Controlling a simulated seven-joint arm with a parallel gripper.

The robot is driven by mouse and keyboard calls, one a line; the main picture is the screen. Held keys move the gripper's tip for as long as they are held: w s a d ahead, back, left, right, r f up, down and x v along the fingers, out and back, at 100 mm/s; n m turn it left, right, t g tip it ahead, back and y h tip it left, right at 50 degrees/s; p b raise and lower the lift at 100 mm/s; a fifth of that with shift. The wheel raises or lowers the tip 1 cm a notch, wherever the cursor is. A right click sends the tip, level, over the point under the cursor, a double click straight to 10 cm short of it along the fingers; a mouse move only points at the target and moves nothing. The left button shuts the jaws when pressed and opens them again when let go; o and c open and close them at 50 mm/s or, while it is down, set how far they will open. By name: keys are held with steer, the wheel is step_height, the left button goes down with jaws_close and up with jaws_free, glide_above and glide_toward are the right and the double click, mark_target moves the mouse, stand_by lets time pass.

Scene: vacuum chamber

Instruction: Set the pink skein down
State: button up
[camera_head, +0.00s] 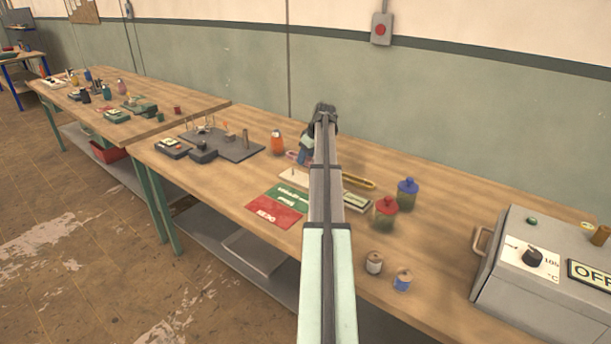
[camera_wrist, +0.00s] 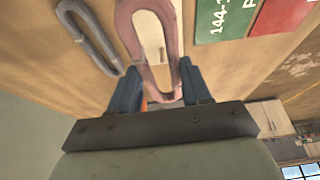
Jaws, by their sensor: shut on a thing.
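The pink skein (camera_wrist: 125,25) is a long loop in the wrist view, with its near end between the two blue fingers of my gripper (camera_wrist: 160,88). My gripper is shut on it. In the head view only a small pinkish bit of the skein (camera_head: 291,155) shows to the left of my gripper (camera_head: 305,150), and my arm hides much of this spot. The skein is over the wooden bench (camera_head: 235,185); I cannot tell whether it touches the top. A pale board (camera_head: 293,177) lies close by and shows through the loop.
A grey loop (camera_wrist: 90,38) lies beside the skein. A yellow loop (camera_head: 358,182), red jar (camera_head: 385,211) and blue jar (camera_head: 407,194) are right of my arm. An orange bottle (camera_head: 277,143) stands left. Green (camera_head: 284,196) and red (camera_head: 274,212) cards lie in front.

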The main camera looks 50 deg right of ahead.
mark_target(303, 179)
steer(key=shift+f, duration=3.85)
steer(key=shift+f, duration=0.1)
steer(key=o, duration=1)
steer(key=v, duration=1.2)
